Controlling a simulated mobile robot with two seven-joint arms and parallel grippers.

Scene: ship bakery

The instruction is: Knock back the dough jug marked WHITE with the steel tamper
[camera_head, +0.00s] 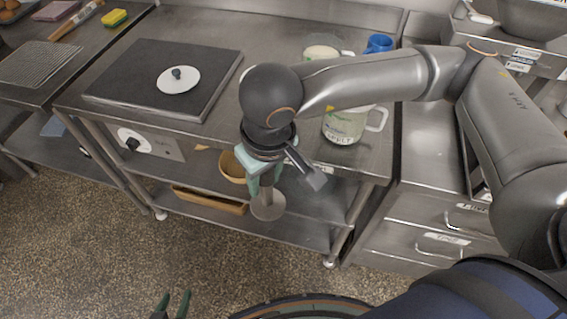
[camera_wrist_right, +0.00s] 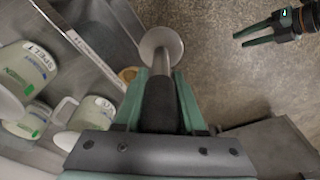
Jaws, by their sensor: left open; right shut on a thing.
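My right gripper (camera_head: 262,178) is shut on the steel tamper (camera_head: 268,206), held upright in front of the bench with its round steel foot down. In the right wrist view the tamper's dark handle (camera_wrist_right: 160,105) lies between the fingers. A glass jug of pale dough (camera_head: 345,125) stands near the bench's front right, partly behind my arm. A second dough jug (camera_head: 322,50) stands further back. The wrist view shows a jug marked SPELT (camera_wrist_right: 28,72) and another jug (camera_wrist_right: 92,114); I cannot read WHITE on any. My left gripper (camera_head: 174,304) is open and empty, low at the bottom.
A blue mug (camera_head: 379,43) stands behind the jugs. A bowl (camera_head: 233,167) and a wooden tray (camera_head: 210,200) are on the shelf below.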

